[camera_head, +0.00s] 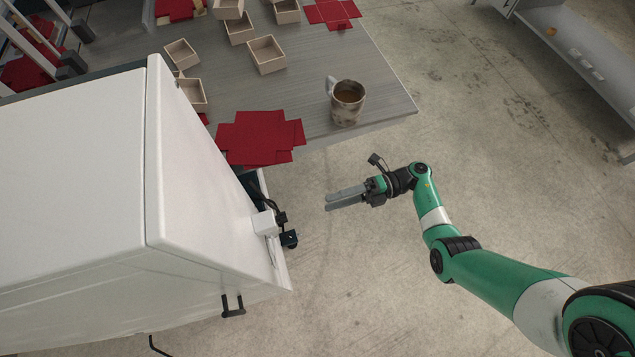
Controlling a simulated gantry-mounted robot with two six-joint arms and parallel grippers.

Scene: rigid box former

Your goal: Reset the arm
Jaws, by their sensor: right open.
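My right arm, green and white, comes in from the lower right. Its gripper (347,197) is open and empty, held over bare floor to the right of the white machine and below the table's near edge. It points left and touches nothing. My left gripper is not in view.
A large white machine (75,170) fills the left. The grey table (385,95) holds a mug (346,103), red flat blanks (258,138) and several small wooden boxes (267,55). Concrete floor (500,160) is clear around my arm. A grey bench (590,55) stands at upper right.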

